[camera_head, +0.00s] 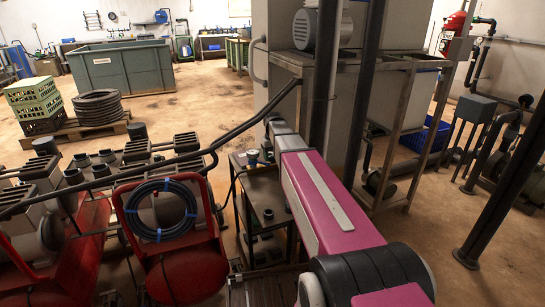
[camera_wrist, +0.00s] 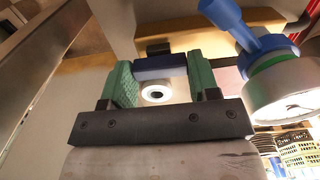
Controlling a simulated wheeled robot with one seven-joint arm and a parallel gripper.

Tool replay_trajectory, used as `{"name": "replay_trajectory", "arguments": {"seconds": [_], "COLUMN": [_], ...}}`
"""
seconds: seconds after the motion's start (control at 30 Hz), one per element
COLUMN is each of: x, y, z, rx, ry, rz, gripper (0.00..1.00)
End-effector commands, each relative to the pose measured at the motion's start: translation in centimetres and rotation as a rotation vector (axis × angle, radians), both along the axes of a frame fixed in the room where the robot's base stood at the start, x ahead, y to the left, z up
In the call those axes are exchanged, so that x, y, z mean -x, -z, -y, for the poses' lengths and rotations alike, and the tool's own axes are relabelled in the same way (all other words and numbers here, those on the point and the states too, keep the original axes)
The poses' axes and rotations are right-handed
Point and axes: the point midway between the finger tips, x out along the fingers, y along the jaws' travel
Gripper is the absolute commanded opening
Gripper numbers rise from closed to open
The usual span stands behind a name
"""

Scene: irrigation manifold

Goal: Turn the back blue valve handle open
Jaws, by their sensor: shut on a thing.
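In the wrist view, my gripper (camera_wrist: 162,76) has its two green-padded fingers on either side of a dark blue bar-shaped valve handle (camera_wrist: 160,65) and is shut on it. A white round end with a dark centre (camera_wrist: 157,93) shows just below the handle, between the fingers. A brighter blue handle (camera_wrist: 236,24) stands to the right, on a valve with a green ring and a pale round face; it is apart from my fingers. In the head view my arm hides most of the gripper and handle. I cannot tell how far the held handle is turned.
In the head view, a dark metal stand (camera_head: 266,190) is left of my arm. A grey cabinet and metal frame (camera_head: 405,105) are close on the right. Open floor (camera_head: 195,90) lies behind.

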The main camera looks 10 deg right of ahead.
Motion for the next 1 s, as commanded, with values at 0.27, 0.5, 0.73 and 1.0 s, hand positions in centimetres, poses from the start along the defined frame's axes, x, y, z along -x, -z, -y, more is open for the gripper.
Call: {"name": "replay_trajectory", "arguments": {"seconds": [0.27, 0.5, 0.73, 1.0], "x": [0.0, 0.0, 0.0, 0.0], "y": [0.0, 0.0, -1.6, -6.3], "z": [0.0, 0.0, 0.0, 0.0], "rx": [0.000, 0.000, 0.000, 0.001], "ry": [-0.002, -0.001, 0.000, -0.001], "rz": [0.001, 0.001, 0.002, 0.002], "gripper": [0.81, 0.81, 0.81, 0.81]}}
